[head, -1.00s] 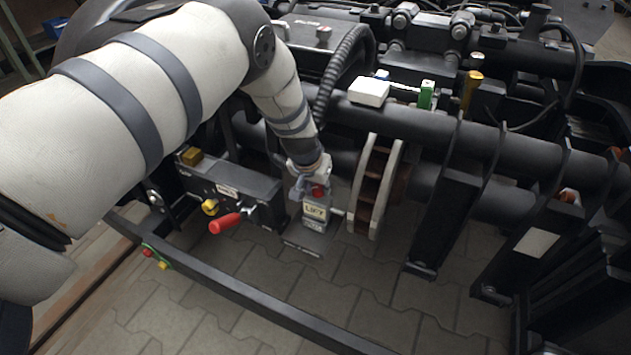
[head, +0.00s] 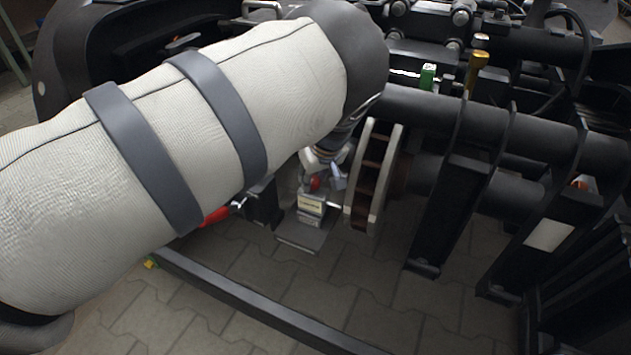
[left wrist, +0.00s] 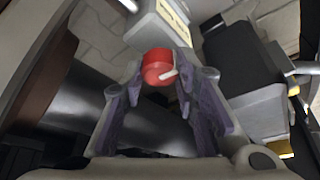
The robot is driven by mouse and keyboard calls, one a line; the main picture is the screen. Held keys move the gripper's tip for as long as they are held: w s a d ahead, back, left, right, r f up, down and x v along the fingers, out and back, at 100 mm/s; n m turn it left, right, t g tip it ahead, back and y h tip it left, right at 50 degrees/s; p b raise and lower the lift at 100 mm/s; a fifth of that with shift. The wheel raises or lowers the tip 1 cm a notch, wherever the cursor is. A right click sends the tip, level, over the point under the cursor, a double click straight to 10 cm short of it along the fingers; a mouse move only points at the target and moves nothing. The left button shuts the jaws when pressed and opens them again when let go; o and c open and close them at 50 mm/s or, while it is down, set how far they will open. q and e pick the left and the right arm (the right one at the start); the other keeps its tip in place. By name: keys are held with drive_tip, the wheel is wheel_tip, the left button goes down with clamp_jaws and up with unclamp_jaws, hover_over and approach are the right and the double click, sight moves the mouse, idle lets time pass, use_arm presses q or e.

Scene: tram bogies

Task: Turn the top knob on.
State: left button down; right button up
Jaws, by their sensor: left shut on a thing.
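A round red knob (head: 313,184) sits on top of a small grey box (head: 310,207) with a pale label, low beside the brake disc. In the left wrist view the red knob (left wrist: 157,68), with a white pointer on it, is between the fingertips. My left gripper (head: 324,170) reaches down over the box from behind and is shut on the knob; its fingers also show in the left wrist view (left wrist: 155,85). Part of the knob is hidden by the fingers in the head view. My right gripper is not in view.
The brake disc (head: 373,180) stands close on the right of the box. A red handle (head: 216,215) on the left is partly covered by my left arm. A dark rail (head: 250,300) crosses in front. Thick black tubes (head: 500,125) run above; paving is open in front.

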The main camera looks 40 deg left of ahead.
use_arm(q)
drive_tip(key=shift+f+n+b, duration=0.1)
drive_tip(key=shift+n+b, duration=0.25)
drive_tip(key=shift+n, duration=0.15)
drive_tip(key=shift+g, duration=0.3)
drive_tip(key=c, duration=1.2)
unclamp_jaws()
drive_tip(key=shift+c, duration=0.2)
drive_tip(key=v, duration=1.2)
drive_tip(key=shift+s, duration=0.1)
